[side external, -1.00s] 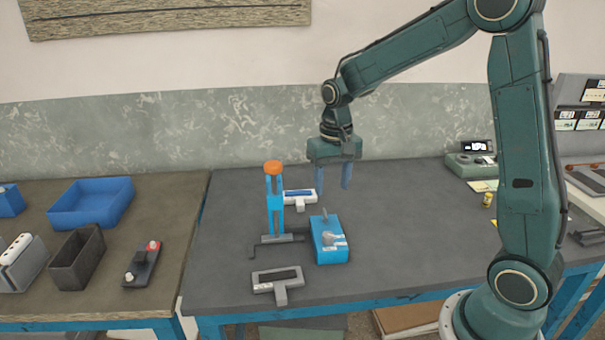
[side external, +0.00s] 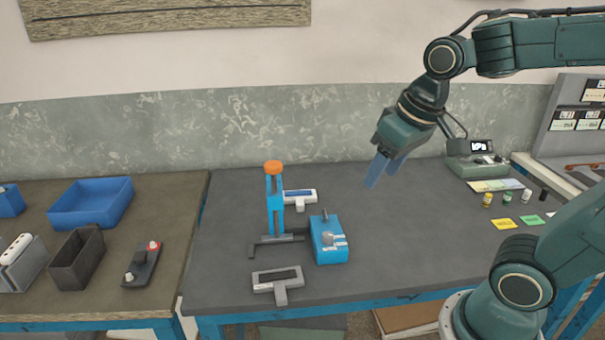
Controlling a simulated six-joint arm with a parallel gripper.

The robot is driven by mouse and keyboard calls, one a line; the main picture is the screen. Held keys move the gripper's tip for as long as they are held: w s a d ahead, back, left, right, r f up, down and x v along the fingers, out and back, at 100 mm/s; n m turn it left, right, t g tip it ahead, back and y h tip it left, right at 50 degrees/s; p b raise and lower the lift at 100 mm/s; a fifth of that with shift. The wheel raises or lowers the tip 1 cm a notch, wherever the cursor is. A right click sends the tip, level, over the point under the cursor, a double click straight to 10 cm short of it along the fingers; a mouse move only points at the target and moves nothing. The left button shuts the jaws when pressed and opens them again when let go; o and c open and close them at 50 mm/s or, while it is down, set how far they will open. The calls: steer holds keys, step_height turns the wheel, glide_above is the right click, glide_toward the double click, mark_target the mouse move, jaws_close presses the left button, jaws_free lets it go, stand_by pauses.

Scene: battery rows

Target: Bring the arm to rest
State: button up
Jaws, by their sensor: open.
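My gripper (side external: 381,172) is in the air above the right part of the dark grey table (side external: 410,250). Its two blue fingers are apart, tilted down and to the left, with nothing between them. It touches nothing. My arm is folded back, with its upper link reaching past the right edge of the picture.
Below and left of my gripper stand a blue box (side external: 328,243), a blue stand with an orange top (side external: 274,200) and two T-shaped holders (side external: 278,281) (side external: 300,197). At right are small batteries (side external: 507,197), coloured cards (side external: 503,224) and a green device (side external: 476,163). The table's middle right is clear.

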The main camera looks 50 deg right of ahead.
steer(key=s+a+n+t, duration=0.1)
steer(key=s, duration=0.6)
steer(key=shift+a+n+t, duration=0.25)
steer(key=shift+n+t, duration=0.05)
steer(key=shift+n, duration=0.1)
steer(key=shift+w, duration=0.1)
stand_by(0.5)
